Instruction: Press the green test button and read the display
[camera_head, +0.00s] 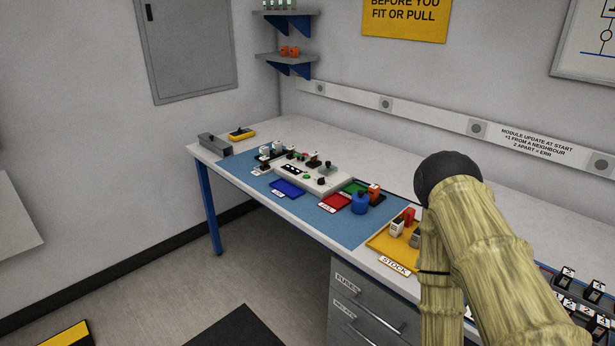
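A light grey test panel (322,186) lies on the blue mat in the middle of the bench. A small green button (307,177) shows on its top. A small dark display (291,168) with white marks is to the left of the button; the marks are too small to read. A dark knob (321,181) stands to the right of the button. My arm (490,250) fills the right foreground, well apart from the panel. My gripper does not show in this view.
Blue (287,188) and red (334,203) trays lie in front of the panel. A blue round container (360,204) and a yellow stock tray (383,239) are to the right. Drawers (365,303) are below the bench. The mat's front left is clear.

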